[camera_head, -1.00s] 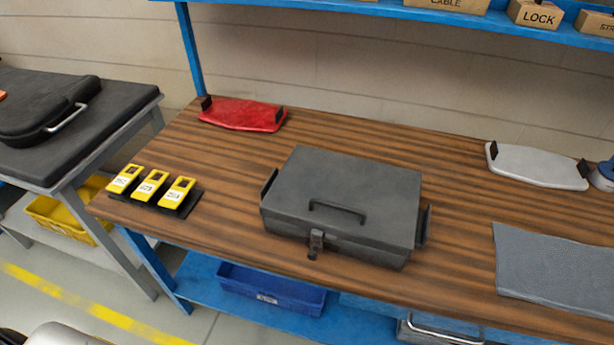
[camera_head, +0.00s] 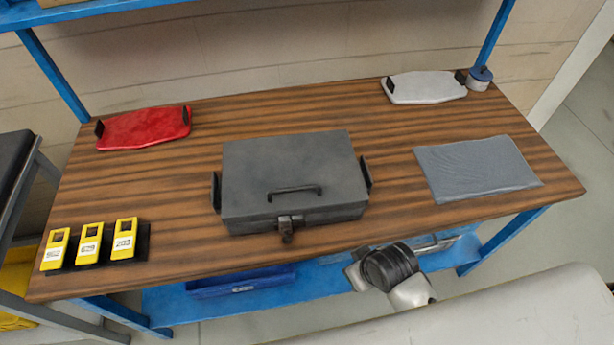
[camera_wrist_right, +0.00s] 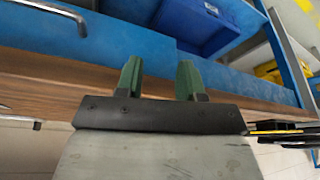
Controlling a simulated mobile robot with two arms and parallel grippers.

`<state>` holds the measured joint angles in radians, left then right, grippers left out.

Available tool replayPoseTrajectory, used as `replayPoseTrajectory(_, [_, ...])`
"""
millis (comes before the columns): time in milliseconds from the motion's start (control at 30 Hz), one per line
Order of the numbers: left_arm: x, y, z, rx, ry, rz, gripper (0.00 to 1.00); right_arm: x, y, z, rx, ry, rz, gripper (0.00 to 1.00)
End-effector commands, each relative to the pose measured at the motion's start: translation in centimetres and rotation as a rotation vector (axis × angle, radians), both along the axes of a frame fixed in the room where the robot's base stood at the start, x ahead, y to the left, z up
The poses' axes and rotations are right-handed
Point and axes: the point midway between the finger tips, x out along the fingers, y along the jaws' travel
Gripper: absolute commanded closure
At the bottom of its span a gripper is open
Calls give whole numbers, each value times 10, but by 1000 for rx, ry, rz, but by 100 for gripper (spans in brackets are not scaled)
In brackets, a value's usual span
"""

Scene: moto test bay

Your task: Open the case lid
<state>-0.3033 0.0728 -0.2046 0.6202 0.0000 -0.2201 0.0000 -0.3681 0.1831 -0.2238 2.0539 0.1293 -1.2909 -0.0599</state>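The dark grey case (camera_head: 295,180) stands near the middle of the wooden workbench, and its lid is shut. A black handle (camera_head: 294,190) lies on the lid, and a latch (camera_head: 287,227) hangs at the middle of its front side. In the right wrist view my right gripper (camera_wrist_right: 158,70) has two green fingers standing apart with nothing between them, close to the bench edge. The case does not show clearly there. In the head view part of my arm shows in front of the bench, with no fingers visible. My left gripper is not in view.
The wooden bench (camera_head: 400,226) holds a red panel (camera_head: 145,128) back left, yellow numbered tags (camera_head: 90,245) front left, a white panel (camera_head: 427,87) back right and a grey mat (camera_head: 478,168) at right. A blue bin (camera_head: 240,281) sits on the shelf below. Bench around the case is clear.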

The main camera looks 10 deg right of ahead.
Motion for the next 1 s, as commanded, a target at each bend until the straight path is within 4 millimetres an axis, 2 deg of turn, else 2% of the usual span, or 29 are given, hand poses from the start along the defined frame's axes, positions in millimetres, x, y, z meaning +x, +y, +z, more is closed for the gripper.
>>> replayPoseTrajectory(33, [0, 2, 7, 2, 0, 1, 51, 13, 7, 31, 13, -40, 52, 62])
replayPoseTrajectory(100, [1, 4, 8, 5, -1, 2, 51, 27, 19, 56, 33, -77, 137, 62])
replayPoseTrajectory(267, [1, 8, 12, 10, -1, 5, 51, 54, 43, 100, 58, -150, 331, 62])
replayPoseTrajectory(500, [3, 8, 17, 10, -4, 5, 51, 85, 71, 166, 32, -237, 704, 62])
replayPoseTrajectory(633, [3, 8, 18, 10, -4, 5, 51, 106, 71, 196, -25, -249, 921, 62])
replayPoseTrajectory(800, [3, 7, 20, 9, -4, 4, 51, 123, 57, 227, -90, -226, 1098, 62])
replayPoseTrajectory(1000, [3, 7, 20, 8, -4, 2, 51, 130, 46, 242, -115, -203, 1170, 62])
